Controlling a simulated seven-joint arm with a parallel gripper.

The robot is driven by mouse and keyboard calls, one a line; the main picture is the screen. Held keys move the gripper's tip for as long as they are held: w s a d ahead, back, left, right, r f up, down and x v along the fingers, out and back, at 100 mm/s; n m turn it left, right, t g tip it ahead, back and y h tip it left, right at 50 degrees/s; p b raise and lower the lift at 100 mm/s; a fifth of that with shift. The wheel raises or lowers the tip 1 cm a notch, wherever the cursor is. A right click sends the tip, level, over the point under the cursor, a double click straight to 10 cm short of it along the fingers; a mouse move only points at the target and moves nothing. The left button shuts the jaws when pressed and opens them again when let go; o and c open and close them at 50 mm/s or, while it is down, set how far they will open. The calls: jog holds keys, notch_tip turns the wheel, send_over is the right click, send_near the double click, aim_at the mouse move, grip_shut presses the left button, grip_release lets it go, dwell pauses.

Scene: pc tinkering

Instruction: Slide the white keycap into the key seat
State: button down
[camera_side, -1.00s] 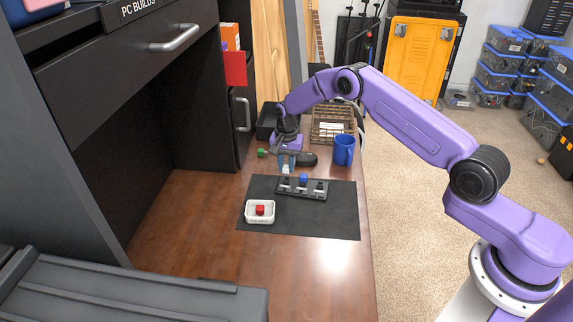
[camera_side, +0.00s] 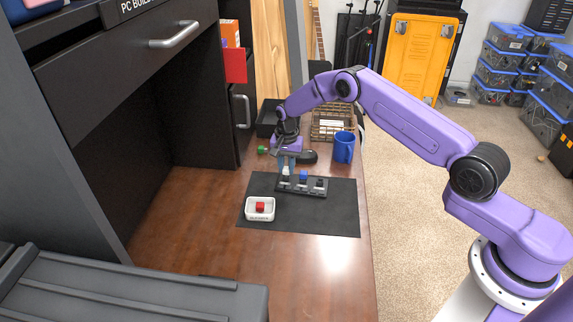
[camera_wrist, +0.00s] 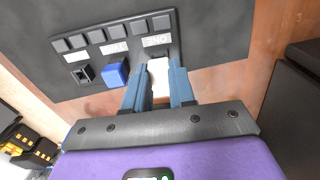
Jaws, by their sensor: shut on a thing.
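My gripper (camera_wrist: 158,88) is shut on the white keycap (camera_wrist: 158,70), with one blue-grey finger on each side of it. The keycap is at the end of the dark key base (camera_wrist: 110,35), in line with the blue keycap (camera_wrist: 116,75). The seat under it is hidden, so I cannot tell whether it is seated. In the side view, my gripper (camera_side: 286,168) is low over the left end of the key base (camera_side: 312,191). The blue keycap (camera_side: 303,175) sits in the middle. A black seat without a coloured cap (camera_wrist: 84,74) is at the other end.
The base lies on a black mat (camera_side: 300,222). A white tray (camera_side: 248,216) with a red keycap (camera_side: 260,207) stands at the front left. A blue mug (camera_side: 344,147) and a wire basket (camera_side: 328,135) stand behind. The wooden desk (camera_side: 190,235) is clear at front left.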

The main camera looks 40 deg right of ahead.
aim_at(287, 168)
jog(key=shift+f, duration=0.4)
jog(key=c, duration=0.9)
grip_release()
jog(key=shift+o, duration=0.2)
jog(key=shift+r, duration=0.1)
jog(key=shift+r, duration=2.4)
